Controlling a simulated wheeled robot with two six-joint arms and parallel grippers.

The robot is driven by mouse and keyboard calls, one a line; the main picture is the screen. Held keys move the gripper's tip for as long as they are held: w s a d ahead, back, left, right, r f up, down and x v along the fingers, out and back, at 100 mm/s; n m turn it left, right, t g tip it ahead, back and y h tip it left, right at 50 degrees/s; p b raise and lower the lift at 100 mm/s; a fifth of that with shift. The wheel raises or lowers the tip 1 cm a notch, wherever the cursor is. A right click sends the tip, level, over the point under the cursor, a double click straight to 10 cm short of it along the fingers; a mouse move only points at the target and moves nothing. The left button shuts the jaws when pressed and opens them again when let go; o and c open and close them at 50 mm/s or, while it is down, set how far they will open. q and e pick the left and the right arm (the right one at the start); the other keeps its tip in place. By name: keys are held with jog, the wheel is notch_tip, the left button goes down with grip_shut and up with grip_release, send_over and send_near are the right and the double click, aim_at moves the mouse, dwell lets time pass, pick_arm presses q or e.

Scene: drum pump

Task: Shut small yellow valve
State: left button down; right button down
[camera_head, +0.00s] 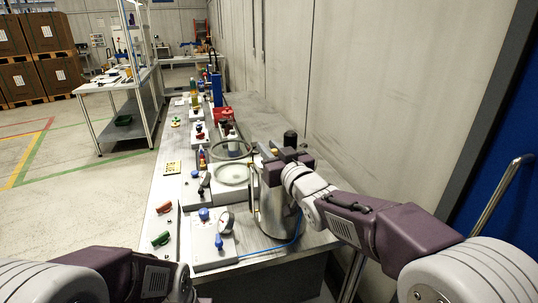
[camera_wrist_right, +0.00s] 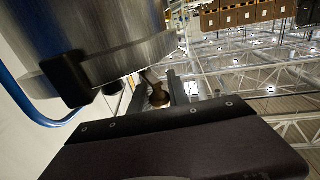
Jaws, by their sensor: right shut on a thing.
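My right gripper (camera_head: 268,158) reaches in from the right at the top of the steel drum (camera_head: 272,212). Its two dark fingers (camera_wrist_right: 170,92) show in the right wrist view, shut on a small brass-yellow part, which looks like the small yellow valve (camera_wrist_right: 159,98). The valve sits beside the lower rim of the drum in that view, which fills the upper left (camera_wrist_right: 110,40). The fingers hide most of the valve in the head view, and its handle angle cannot be told. My left arm shows at the lower left, with its gripper out of view.
A pressure gauge (camera_head: 226,223) with blue knobs stands on a plate left of the drum. A blue hose (camera_head: 270,249) runs by the drum's foot. A clear round vessel (camera_head: 232,173) and several small fixtures line the bench. The concrete wall (camera_head: 370,100) is close on the right.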

jog(key=n+g+y+p, duration=0.1)
jog(key=p, duration=0.1)
jog(key=d+r+n+g+y+p, duration=0.1)
jog(key=y+p, duration=0.1)
jog(key=p, duration=0.1)
jog(key=shift+n+p, duration=0.3)
jog(key=shift+f+g+y, duration=0.15)
jog(key=shift+g+y, duration=0.15)
jog(key=shift+y, duration=0.2)
jog(key=shift+a+f+n, duration=0.1)
jog(key=shift+f+n, duration=0.15)
jog(key=shift+n, duration=0.05)
jog(key=c, duration=1.3)
grip_release()
jog(key=shift+s, duration=0.1)
jog(key=shift+o, duration=0.2)
jog(key=shift+f, duration=0.1)
